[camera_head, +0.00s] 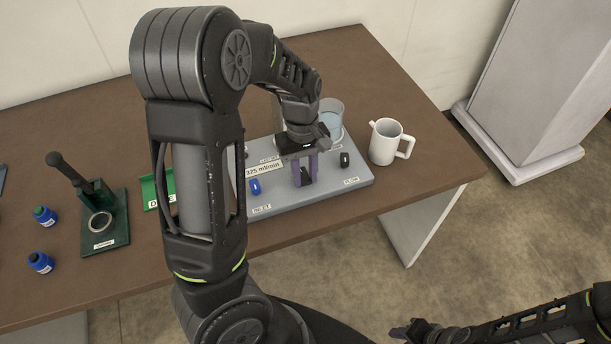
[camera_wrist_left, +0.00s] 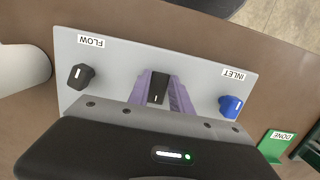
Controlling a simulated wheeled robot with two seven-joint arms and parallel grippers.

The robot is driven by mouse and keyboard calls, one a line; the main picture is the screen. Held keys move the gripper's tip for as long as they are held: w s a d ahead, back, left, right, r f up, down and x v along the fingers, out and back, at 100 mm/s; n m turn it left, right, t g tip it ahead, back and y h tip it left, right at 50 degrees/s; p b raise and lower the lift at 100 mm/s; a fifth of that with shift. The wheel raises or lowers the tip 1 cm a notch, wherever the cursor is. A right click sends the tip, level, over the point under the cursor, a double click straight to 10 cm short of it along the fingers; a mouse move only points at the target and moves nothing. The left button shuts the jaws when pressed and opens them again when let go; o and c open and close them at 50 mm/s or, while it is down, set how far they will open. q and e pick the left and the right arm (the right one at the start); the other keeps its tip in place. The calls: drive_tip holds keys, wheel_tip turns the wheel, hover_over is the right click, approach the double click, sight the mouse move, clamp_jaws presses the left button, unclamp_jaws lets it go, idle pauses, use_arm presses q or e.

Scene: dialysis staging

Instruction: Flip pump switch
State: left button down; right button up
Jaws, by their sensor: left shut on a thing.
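The pump panel (camera_head: 335,192) is a light grey board on the brown table. A black rocker-like switch (camera_wrist_left: 158,88) stands near its middle front edge; it also shows in the head view (camera_head: 306,179). My left gripper (camera_head: 306,172) reaches down over the panel, its purple fingers on either side of the switch. In the wrist view the left gripper (camera_wrist_left: 160,92) is shut on the switch. A blue knob (camera_head: 254,187) labelled INLET is left of it. A black knob (camera_head: 345,159) labelled FLOW is right. My right gripper (camera_head: 408,332) is at the bottom edge, its jaws unclear.
A white mug (camera_head: 388,142) stands right of the panel, and a clear beaker (camera_head: 332,115) behind my left gripper. A green DONE tray (camera_head: 150,190), a dark green press (camera_head: 106,240) and blue bottles (camera_head: 41,262) are at left. A white column (camera_head: 545,80) stands beyond the table.

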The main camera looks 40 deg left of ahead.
use_arm(q)
drive_tip(key=shift+w+a+g+h, duration=0.15)
drive_tip(key=shift+a+g+h, duration=0.25)
drive_tip(key=shift+g+h, duration=0.3)
drive_tip(key=shift+w+r+h, duration=0.1)
drive_tip(key=shift+r+h, duration=0.05)
drive_tip(key=shift+h, duration=0.45)
drive_tip(key=c, duration=1.2)
unclamp_jaws()
drive_tip(key=shift+o, duration=0.2)
drive_tip(key=b+v, duration=0.1)
drive_tip(key=v, duration=0.6)
drive_tip(key=shift+w+r, duration=0.2)
drive_tip(key=shift+r, duration=0.15)
